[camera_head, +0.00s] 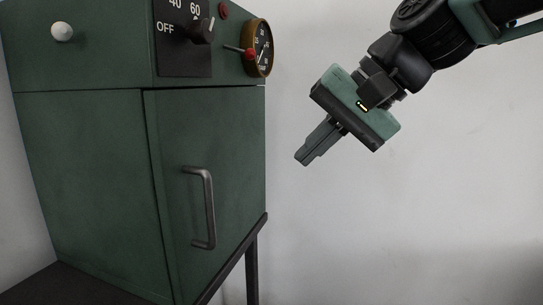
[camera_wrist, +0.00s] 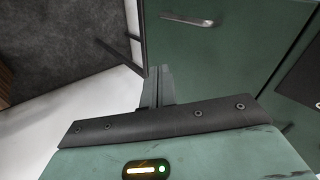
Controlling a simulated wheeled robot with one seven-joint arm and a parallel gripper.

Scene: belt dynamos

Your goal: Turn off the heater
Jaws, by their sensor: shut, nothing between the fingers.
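The heater is a green metal cabinet (camera_head: 100,160) on the left of the head view. Its upper panel has a black dial plate (camera_head: 176,50) marked OFF, 40 and 60. My gripper (camera_head: 303,160) is shut and empty, in the air to the right of the cabinet and lower than the knob. In the wrist view my shut fingers (camera_wrist: 160,75) show in front of the green cabinet front (camera_wrist: 235,55). The knob is not visible in the wrist view.
A round gauge (camera_head: 263,48) and a red-tipped lever (camera_head: 248,54) are right of the knob. A door handle (camera_head: 206,208) sticks out below. The cabinet rests on a dark stand (camera_head: 252,270).

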